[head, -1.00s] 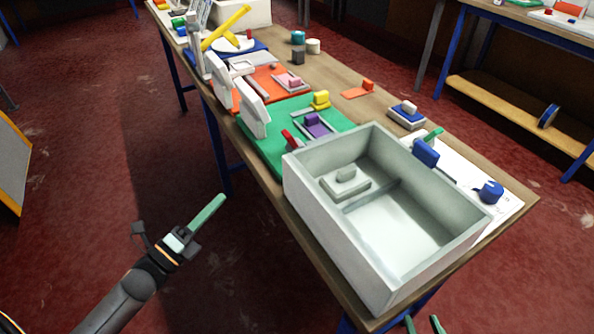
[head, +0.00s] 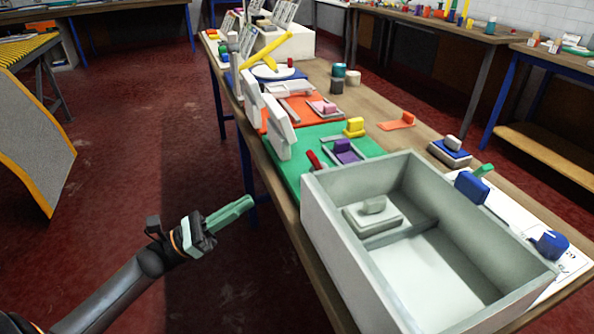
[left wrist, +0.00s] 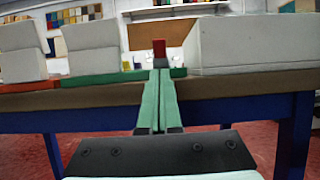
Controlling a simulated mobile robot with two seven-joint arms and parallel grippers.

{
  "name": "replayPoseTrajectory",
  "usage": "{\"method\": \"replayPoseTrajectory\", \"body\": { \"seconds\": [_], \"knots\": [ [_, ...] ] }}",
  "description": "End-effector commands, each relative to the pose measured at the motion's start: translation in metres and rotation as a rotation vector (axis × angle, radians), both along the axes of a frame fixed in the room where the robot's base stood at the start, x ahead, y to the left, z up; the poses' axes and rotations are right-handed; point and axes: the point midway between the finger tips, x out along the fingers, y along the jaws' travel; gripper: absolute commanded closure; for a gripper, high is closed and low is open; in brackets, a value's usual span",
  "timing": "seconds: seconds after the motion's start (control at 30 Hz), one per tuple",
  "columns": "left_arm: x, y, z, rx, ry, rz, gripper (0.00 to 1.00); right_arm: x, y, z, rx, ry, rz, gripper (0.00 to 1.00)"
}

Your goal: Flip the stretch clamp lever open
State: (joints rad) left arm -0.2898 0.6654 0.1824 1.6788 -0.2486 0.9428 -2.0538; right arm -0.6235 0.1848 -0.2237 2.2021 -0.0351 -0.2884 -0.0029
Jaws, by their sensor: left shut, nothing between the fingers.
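A small red lever-like piece (head: 314,160) stands at the near edge of the green board (head: 290,168), beside the grey box; it looks like the clamp lever, but its mechanism is too small to make out. In the left wrist view the red piece (left wrist: 159,48) shows upright just above and beyond the fingertips. My left gripper (head: 250,203) is shut and empty, with its green fingers together, in front of the table's long edge and apart from the red piece. The closed fingers also show in the left wrist view (left wrist: 160,75). My right gripper is out of view.
A large grey open box (head: 335,240) fills the near end of the table, right of the red piece. White upright blocks (head: 280,135) stand left of it. A purple piece (head: 344,150) and yellow piece (head: 354,126) sit behind. The floor beside the table is clear.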

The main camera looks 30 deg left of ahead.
Motion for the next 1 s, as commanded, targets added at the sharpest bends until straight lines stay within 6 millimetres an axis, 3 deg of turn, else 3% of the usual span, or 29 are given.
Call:
{"method": "replayPoseTrajectory", "body": {
  "seconds": [0.5, 0.7, 1.0],
  "knots": [
    [0.069, -0.061, 0.045, -0.001, -0.003, -0.002, 1.00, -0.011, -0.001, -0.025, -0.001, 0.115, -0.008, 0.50],
    [0.083, -0.074, 0.053, 0.000, -0.001, -0.001, 1.00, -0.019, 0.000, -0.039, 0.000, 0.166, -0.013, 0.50],
    [0.087, -0.078, 0.054, -0.001, 0.001, -0.001, 1.00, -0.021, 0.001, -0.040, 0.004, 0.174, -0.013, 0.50]
  ]
}}
